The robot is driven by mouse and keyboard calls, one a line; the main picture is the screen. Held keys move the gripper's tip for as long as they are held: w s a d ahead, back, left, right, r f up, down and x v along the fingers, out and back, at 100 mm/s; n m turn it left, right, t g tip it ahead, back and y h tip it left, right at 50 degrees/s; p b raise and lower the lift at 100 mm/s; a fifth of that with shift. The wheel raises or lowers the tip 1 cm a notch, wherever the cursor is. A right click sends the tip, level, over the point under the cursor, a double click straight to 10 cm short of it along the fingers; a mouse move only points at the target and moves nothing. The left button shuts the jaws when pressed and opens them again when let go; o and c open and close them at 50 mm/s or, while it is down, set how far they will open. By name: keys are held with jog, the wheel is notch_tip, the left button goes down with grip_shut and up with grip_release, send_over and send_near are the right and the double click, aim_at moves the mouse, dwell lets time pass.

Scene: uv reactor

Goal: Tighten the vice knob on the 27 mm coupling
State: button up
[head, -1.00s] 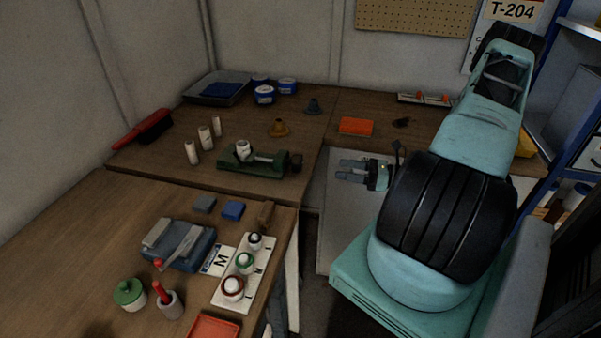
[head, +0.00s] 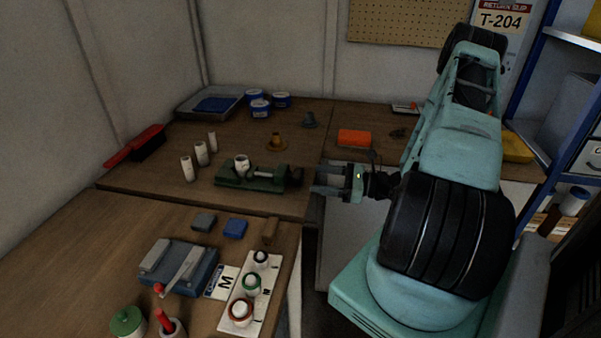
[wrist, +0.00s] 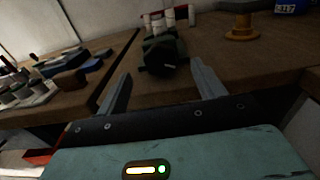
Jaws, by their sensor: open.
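A green vice (head: 252,179) lies on the back wooden bench, with a white coupling (head: 241,162) upright at its left end. Its dark knob (head: 296,176) is at the right end, facing my gripper. My gripper (head: 318,182) is open and empty, just right of the knob and apart from it. In the wrist view the two fingers of my gripper (wrist: 160,88) are spread wide. The knob end of the vice (wrist: 164,62) shows ahead between and beyond the fingertips. White couplings stand behind it there, and I cannot tell which one is clamped.
Several white couplings (head: 201,154) stand left of the vice. A brown flanged piece (head: 277,143) is behind it, and an orange block (head: 354,138) is at the back right. A wooden block (head: 270,230) stands on the front bench. The bench edge runs below my gripper.

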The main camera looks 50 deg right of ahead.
aim_at(303, 176)
jog(key=p+x, duration=0.1)
jog(key=x, duration=0.5)
jog(key=shift+w+a, duration=0.1)
jog(key=c, duration=1)
jog(key=shift+m, duration=0.3)
